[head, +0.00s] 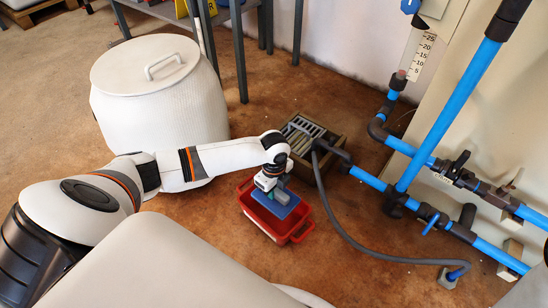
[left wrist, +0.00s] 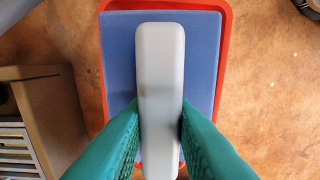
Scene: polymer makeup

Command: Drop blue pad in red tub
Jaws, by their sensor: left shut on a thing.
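The red tub (head: 301,238) sits on the brown floor near the middle of the head view. My left gripper (head: 268,184) is above the tub, its arm coming in from the left. It is shut on the grey handle of the blue pad (head: 276,205). In the left wrist view the green fingers (left wrist: 160,125) press on both sides of the grey handle (left wrist: 160,75). The blue pad (left wrist: 118,60) lies flat under the handle, with the red tub's rim (left wrist: 226,40) showing around it. The gap between pad and tub is hard to judge. My right gripper is not in view.
A white lidded barrel (head: 160,100) stands at the left. Blue pipes (head: 440,125) and a dark hose (head: 345,235) are at the right. The floor in front of the tub is partly clear.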

